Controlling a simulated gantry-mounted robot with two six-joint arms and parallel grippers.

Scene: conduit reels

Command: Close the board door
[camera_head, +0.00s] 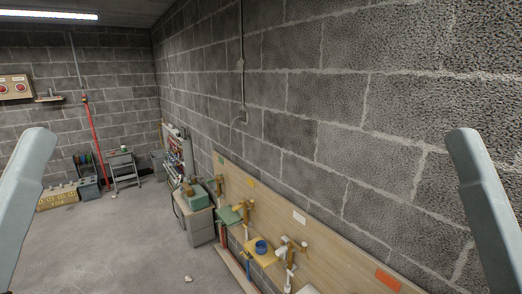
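A light-coloured board (178,148) with rows of small red and dark parts on its face stands against the right wall, near the far corner. Its inner parts show, so its front is uncovered. It is small and seen at a slant, and I cannot make out the door or how far it stands open. My two arms show only as pale grey links at the left and right edges of the head view. Both are far from the board. Neither gripper is in view.
A grey cabinet (198,222) with a green box (196,197) on it stands in front of the board. A long wooden panel (330,238) with taps runs along the right wall. A grey step stand (123,168) is at the back. The floor (110,235) at left centre is mostly clear.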

